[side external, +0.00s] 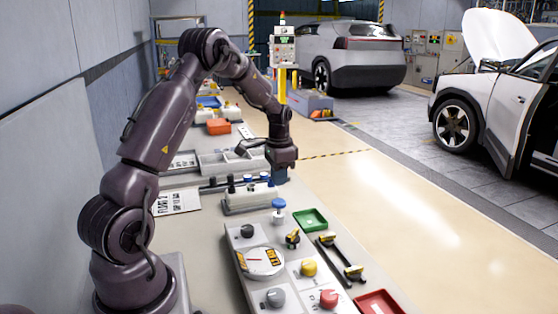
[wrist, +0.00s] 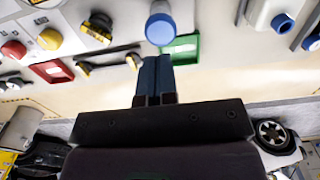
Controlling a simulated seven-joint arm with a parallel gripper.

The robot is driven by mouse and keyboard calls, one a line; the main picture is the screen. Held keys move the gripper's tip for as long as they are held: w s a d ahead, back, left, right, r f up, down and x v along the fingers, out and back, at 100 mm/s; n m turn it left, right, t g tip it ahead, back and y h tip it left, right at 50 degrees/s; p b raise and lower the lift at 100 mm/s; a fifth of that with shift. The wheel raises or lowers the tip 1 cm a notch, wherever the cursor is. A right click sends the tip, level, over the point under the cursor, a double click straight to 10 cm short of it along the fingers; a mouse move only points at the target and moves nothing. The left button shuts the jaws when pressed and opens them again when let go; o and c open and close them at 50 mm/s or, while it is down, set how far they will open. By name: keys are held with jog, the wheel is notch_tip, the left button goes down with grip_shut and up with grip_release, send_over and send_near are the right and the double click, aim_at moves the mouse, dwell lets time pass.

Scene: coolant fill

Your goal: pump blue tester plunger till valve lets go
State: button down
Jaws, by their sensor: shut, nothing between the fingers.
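The blue tester plunger (side external: 278,204) is a round blue knob on a pale stem at the far end of a light panel (side external: 240,262). In the wrist view the blue knob (wrist: 160,30) shows large, just beyond my fingertips. My gripper (side external: 280,178) points down above and behind the knob in the side view. Its blue fingers (wrist: 155,62) are shut together and empty. The wrist view shows a small gap in the picture between fingertips and knob; touch cannot be told. No valve can be made out for certain.
The panel also bears a white round gauge (side external: 262,262), a black knob (side external: 247,230), a yellow knob (side external: 309,267) and a red knob (side external: 328,298). A green tray (side external: 311,219) and a red tray (side external: 379,303) lie at the right. A pale block with bottles (side external: 249,197) stands behind.

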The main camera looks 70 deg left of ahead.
aim_at(279, 201)
jog(key=shift+f, duration=2.65)
jog(key=shift+f, duration=1.45)
jog(key=shift+r, duration=0.1)
notch_tip(279, 201, up, 14)
jog(key=shift+r, duration=0.15)
